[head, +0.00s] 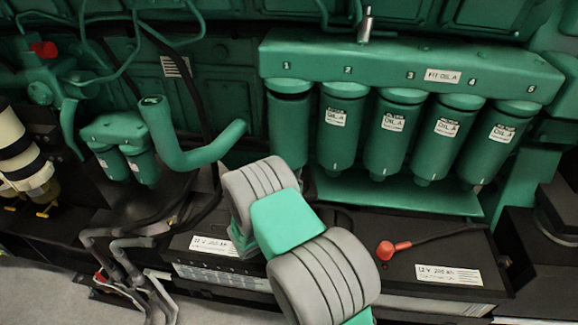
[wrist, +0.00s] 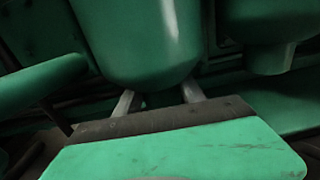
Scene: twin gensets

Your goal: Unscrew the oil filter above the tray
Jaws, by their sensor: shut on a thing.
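A row of green filters hangs under a green header (head: 400,68) numbered 1 to 5. The leftmost filter, under number 1 (head: 289,130), shows no label on its visible side; the others carry white OIL_A labels. My gripper (wrist: 157,99) is shut on the lower end of this filter (wrist: 140,40), one finger on each side. In the head view my arm hides the gripper and the filter's bottom. A dark band shows below the filter's top collar; I cannot tell how far it is unscrewed. The green tray (head: 400,196) lies under the row.
A thick green elbow pipe (head: 190,155) ends just left of the held filter. The neighbouring filter 2 (head: 338,130) is close on the right. Black batteries (head: 440,258) stand in front, one with a red terminal cap (head: 392,249). Two small filters (head: 125,160) hang farther left.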

